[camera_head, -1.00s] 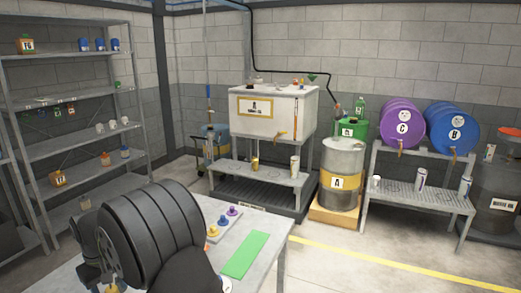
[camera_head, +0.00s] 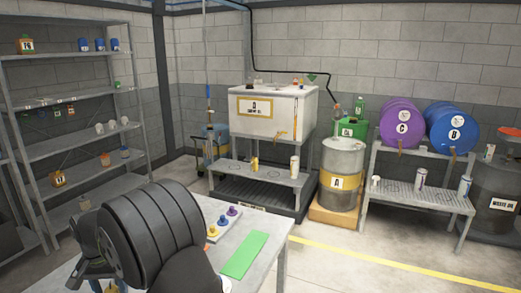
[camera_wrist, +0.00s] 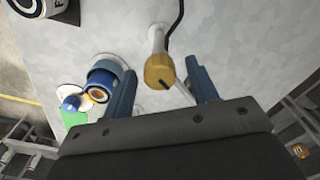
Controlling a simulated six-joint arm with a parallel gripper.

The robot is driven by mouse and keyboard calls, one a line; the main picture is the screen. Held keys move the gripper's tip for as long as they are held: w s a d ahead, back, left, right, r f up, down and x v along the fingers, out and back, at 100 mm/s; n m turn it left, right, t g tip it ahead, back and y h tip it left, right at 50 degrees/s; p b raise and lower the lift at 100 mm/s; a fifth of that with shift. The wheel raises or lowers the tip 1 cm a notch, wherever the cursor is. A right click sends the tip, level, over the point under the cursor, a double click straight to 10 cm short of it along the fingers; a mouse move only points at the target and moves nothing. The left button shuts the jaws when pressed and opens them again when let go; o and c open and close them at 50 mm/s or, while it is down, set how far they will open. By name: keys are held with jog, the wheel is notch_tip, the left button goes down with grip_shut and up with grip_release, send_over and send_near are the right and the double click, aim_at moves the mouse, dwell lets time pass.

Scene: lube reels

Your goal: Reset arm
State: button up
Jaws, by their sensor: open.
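My gripper (camera_wrist: 161,66) shows in the wrist view with its two blue fingers spread apart. A pale cylinder with a yellow end (camera_wrist: 159,68) appears in the gap between the fingers, but I cannot tell how far beyond them it is. Nothing is visibly clamped. A blue round container (camera_wrist: 106,77) lies to the left, partly behind the left finger. In the head view my dark arm fills the lower left over the grey table (camera_head: 268,227); the gripper's fingers cannot be made out there.
On the table are a green mat (camera_head: 241,255) and a small tray with coloured knobs (camera_head: 222,220). Shelves (camera_head: 75,105) stand at left, a white tank (camera_head: 272,112) at the back. A grey drum (camera_head: 342,160) and a drum rack (camera_head: 420,195) stand right. The floor at front right is clear.

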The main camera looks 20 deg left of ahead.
jog(key=shift+m, duration=1.9)
jog(key=o, duration=1)
jog(key=shift+o, duration=0.2)
jog(key=w+d+r+m+t+y, duration=0.1)
jog(key=w+d+r, duration=0.4)
jog(key=w+r, duration=0.3)
jog(key=w+d+r+m+t+y, duration=0.1)
jog(key=w+d+r+y, duration=0.1)
jog(key=w+d+r, duration=0.6)
jog(key=w+d+r+m+y, duration=0.15)
jog(key=w+r, duration=0.35)
jog(key=w, duration=0.6)
jog(key=d+x, duration=0.1)
jog(key=x, duration=0.8)
jog(key=shift+w+f, duration=0.4)
jog(key=shift+w, duration=0.05)
jog(key=shift+a+h, duration=0.15)
jog(key=shift+h, duration=0.1)
